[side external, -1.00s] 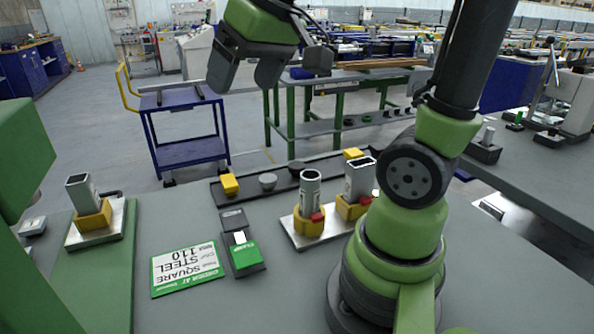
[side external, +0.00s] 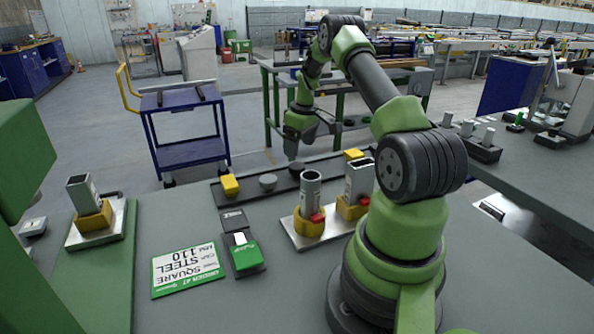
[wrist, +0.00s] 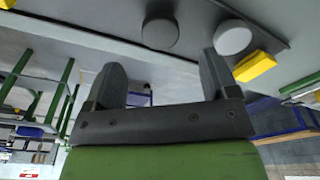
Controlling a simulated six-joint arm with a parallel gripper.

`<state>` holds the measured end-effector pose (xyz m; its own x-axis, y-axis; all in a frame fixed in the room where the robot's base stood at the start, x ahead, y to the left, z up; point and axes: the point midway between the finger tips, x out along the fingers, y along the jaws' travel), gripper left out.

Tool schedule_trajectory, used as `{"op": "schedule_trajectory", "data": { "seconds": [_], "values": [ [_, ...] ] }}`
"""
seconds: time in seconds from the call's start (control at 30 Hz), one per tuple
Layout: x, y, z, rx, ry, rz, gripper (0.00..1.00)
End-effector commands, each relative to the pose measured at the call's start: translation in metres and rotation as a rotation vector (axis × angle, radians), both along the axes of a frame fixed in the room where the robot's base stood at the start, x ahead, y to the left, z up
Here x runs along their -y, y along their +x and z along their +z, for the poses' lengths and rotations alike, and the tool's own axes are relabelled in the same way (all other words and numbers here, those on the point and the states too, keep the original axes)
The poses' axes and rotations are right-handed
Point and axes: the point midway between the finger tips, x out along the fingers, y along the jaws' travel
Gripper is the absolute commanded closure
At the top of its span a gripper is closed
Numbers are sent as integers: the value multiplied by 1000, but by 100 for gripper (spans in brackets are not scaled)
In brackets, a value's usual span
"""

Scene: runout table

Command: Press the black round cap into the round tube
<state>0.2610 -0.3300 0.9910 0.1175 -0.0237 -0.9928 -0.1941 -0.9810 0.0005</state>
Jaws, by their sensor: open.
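The black round cap (side external: 297,167) sits on a dark strip (side external: 330,165) on the table; in the wrist view the dark cap (wrist: 160,32) shows ahead of the fingertips, roughly between them. My gripper (side external: 292,148) points down just above this cap in the side view. Its two fingers (wrist: 162,68) are apart with nothing between them. The round tube (side external: 311,186) stands upright, open end up, in a yellow holder on a metal plate, right of and nearer than the cap. A square tube (side external: 360,182) stands beside it in another yellow holder.
A grey round cap (side external: 267,182) and a yellow cap (side external: 229,184) lie left on the strip; another yellow piece (side external: 353,153) is at right. A black-and-green device (side external: 243,252) and a card reading "SQUARE STEEL 110" (side external: 187,269) lie in front. Another square tube (side external: 82,192) stands at left.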

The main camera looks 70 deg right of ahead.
Motion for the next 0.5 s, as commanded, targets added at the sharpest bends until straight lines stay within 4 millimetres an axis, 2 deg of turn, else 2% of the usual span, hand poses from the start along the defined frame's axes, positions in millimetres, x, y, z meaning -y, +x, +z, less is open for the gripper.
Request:
{"op": "schedule_trajectory", "data": {
  "seconds": [0.1, 0.27, 0.5],
  "values": [
    [0, 2, -17, -2, 2, 1, 20],
    [0, 4, -29, 0, 1, -1, 20],
    [1, 7, -65, -1, 2, -1, 20]
  ]
}}
